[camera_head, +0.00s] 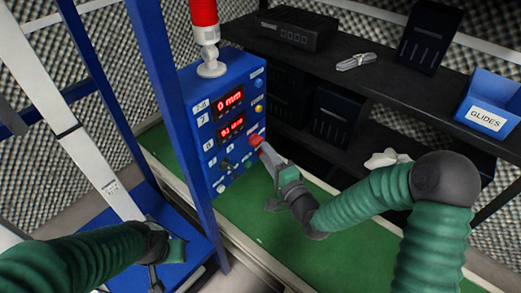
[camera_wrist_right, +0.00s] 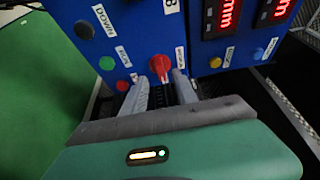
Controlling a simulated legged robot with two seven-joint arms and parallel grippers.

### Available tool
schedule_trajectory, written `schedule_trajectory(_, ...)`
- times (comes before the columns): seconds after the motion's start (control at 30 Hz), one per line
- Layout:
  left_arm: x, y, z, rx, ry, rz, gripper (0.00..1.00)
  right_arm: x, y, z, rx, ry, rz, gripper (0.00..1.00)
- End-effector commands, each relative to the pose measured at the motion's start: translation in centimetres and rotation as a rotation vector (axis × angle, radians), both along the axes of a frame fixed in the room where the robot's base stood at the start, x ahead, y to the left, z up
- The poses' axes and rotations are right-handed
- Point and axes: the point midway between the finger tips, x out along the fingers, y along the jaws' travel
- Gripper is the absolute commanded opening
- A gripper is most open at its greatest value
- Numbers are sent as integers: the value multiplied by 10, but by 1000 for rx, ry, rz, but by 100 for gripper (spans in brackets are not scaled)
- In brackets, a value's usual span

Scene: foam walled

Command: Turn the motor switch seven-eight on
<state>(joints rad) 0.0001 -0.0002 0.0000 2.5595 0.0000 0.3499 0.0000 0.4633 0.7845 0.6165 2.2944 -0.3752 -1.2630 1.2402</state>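A blue control panel (camera_head: 222,105) with two red displays stands left of centre in the head view. A red rotary switch (camera_wrist_right: 160,67) is on its face, and the switch also shows in the head view (camera_head: 255,140). I cannot read a label that ties it to motor seven-eight. My right gripper (camera_wrist_right: 164,88) is in front of it, with one finger on each side just below the red knob and a gap between them. Contact with the knob cannot be made out. My left gripper (camera_head: 160,262) hangs low at the left, away from the panel; its fingers are unclear.
A red signal lamp (camera_head: 204,18) stands on top of the panel. Several coloured buttons surround the switch. A dark shelf (camera_head: 345,75) at the back right carries a blue GLIDES bin (camera_head: 489,105). A blue frame post (camera_head: 172,110) stands between my left arm and the panel.

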Motion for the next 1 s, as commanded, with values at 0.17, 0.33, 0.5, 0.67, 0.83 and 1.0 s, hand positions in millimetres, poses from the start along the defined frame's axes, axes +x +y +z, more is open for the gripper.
schedule_trajectory(0.17, 0, 0, -5, 0, 1, 0, 36, 31, 13, -1, -1, -1, 1, 35)
schedule_trajectory(0.33, 0, 0, -6, 0, 1, 0, 36, 42, 17, 0, 0, 1, 0, 35)
schedule_trajectory(0.5, 0, 0, -5, 0, 1, 0, 36, 42, 17, 0, -1, 1, -1, 35)
schedule_trajectory(0.67, 0, 0, -5, 0, 1, 0, 36, 42, 17, 0, -1, 1, -1, 19)
schedule_trajectory(0.83, 0, 0, -5, 0, 1, 0, 36, 42, 17, -1, -2, 1, -1, 0)
schedule_trajectory(1.0, 0, 0, -6, 0, 1, 0, 36, 42, 17, -1, -1, 3, -1, 0)
